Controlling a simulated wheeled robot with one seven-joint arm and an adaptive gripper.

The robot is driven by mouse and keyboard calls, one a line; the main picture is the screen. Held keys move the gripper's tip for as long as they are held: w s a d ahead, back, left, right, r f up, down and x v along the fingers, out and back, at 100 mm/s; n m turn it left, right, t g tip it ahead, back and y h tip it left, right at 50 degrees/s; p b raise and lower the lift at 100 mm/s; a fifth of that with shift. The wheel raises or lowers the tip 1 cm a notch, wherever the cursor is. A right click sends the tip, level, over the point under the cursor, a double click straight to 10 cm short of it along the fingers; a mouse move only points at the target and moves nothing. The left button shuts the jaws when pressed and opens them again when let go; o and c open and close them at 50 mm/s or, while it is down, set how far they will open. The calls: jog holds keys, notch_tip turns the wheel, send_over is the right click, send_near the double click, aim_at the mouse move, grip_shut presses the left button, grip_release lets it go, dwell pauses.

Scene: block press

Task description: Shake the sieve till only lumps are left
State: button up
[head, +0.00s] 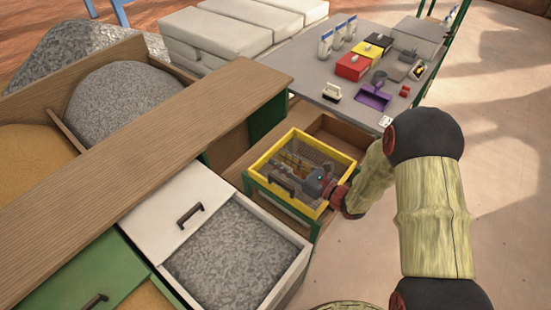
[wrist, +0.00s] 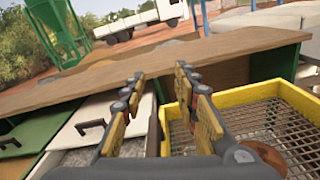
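The sieve is a yellow-framed box with a wire mesh (head: 325,146), resting over a wooden drawer at the bench. Its yellow rim (wrist: 250,91) and mesh fill the right of the wrist view. My gripper (head: 301,184) is over the near part of the sieve in the head view. In the wrist view its two fingers (wrist: 160,78) stand apart, with the sieve's left yellow rim showing between and beyond them. I cannot tell whether they touch it. A reddish-brown round piece (wrist: 266,156), perhaps a lump, shows by the right finger. My arm hides part of the mesh.
A drawer of grey gravel (head: 230,255) stands left of the sieve, below a wooden board (head: 170,140). A grey tabletop (head: 325,75) behind carries red, yellow and black blocks, bottles and a purple tray (head: 373,97). Open floor lies to the right.

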jog(key=shift+x, duration=1.1)
jog(key=shift+c, duration=1.1)
grip_shut()
jog(key=c, duration=0.6)
grip_release()
jog(key=o, duration=0.8)
